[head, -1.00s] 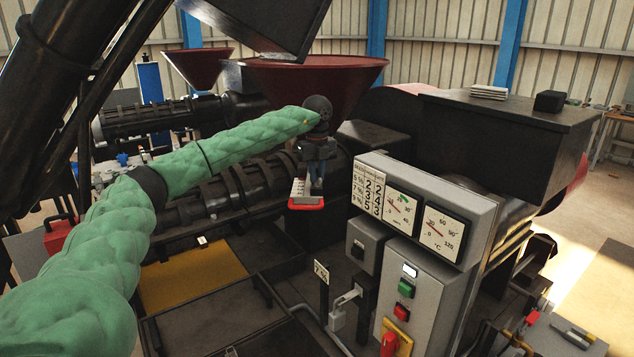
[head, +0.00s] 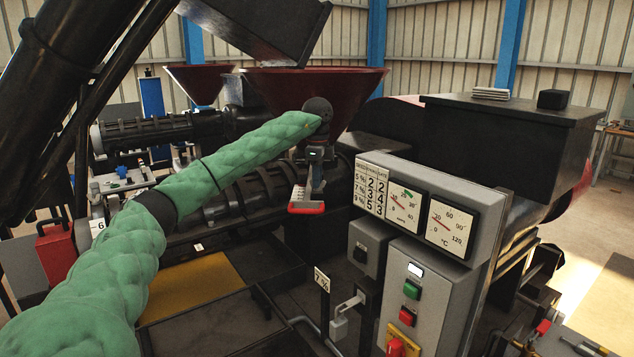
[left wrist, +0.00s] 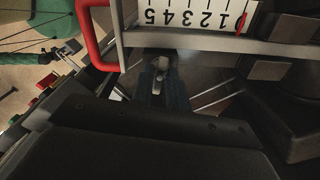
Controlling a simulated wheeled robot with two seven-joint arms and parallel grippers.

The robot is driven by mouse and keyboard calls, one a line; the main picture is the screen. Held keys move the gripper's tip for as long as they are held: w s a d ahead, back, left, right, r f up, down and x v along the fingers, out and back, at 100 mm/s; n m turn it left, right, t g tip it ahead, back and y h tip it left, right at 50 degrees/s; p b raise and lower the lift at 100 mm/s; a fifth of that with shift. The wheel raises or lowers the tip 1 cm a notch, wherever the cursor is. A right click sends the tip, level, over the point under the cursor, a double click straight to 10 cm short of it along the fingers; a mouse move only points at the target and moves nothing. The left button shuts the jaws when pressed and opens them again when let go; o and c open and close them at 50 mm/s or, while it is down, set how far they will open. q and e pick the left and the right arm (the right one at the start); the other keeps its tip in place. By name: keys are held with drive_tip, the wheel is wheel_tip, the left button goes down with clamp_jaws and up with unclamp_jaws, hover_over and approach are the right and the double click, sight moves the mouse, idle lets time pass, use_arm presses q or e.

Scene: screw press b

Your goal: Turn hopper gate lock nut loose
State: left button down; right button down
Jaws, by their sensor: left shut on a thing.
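The hopper gate shows as a white number scale (left wrist: 190,17) with a red handle (left wrist: 92,38) in the left wrist view. The handle (head: 306,208) also shows in the head view, below the red hopper (head: 340,90). My left gripper (head: 316,185) is at the gate, with its arm reaching in from the left. In the left wrist view my left gripper (left wrist: 160,88) is shut on the small grey lock nut (left wrist: 160,64), just beside the scale's edge. The fingers partly hide the nut. My right gripper is in neither view.
A grey control box (head: 425,300) with buttons stands at the front right, under a gauge panel (head: 420,212). A ribbed black press barrel (head: 250,190) runs behind my left arm. A yellow plate (head: 190,285) lies below the arm.

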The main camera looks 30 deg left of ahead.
use_arm(q)
drive_tip(key=shift+r+n, duration=0.15)
drive_tip(key=shift+n, duration=0.65)
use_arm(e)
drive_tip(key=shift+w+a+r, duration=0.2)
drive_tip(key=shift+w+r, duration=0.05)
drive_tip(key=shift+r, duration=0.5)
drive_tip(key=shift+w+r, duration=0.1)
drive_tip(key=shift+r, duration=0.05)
use_arm(q)
drive_tip(key=c, duration=1.5)
unclamp_jaws()
drive_tip(key=shift+w+d, duration=0.1)
drive_tip(key=shift+b, duration=0.3)
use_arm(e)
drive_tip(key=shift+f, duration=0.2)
